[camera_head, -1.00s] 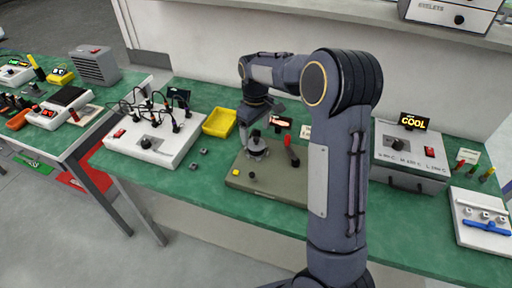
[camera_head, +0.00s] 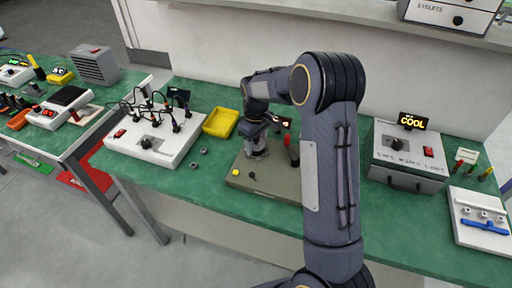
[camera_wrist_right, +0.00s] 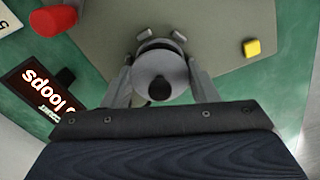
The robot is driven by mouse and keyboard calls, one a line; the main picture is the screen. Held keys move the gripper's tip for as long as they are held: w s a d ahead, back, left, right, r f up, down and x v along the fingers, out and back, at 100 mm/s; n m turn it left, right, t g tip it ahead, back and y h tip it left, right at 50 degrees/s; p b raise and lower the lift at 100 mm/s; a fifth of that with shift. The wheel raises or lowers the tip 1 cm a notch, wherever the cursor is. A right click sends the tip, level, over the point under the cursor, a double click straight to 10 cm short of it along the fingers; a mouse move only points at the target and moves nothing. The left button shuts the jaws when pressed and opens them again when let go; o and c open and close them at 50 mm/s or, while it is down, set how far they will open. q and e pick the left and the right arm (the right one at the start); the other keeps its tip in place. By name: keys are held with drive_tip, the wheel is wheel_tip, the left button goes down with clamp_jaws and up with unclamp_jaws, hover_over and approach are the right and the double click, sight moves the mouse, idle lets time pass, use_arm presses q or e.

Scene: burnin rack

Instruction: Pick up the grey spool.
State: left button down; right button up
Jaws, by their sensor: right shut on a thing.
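The grey spool (camera_wrist_right: 150,68) is a round grey piece with a black knob at its centre, seen from above in the right wrist view. My right gripper (camera_wrist_right: 160,58) is shut on it, one finger on each side. In the head view my right gripper (camera_head: 256,150) is low over the olive base plate (camera_head: 275,184) and hides most of the spool. I cannot tell whether the spool is clear of the plate. My left gripper is in neither view.
A yellow block (camera_wrist_right: 252,48) and a red-topped post (camera_head: 293,152) are on the plate near the gripper. A yellow tray (camera_head: 221,122) and a white box with cables (camera_head: 150,140) stand left. A grey heater box (camera_head: 409,158) stands right. Green table shows in front.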

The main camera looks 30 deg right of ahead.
drive_tip(key=shift+c, duration=1.1)
drive_tip(key=shift+r, duration=0.1)
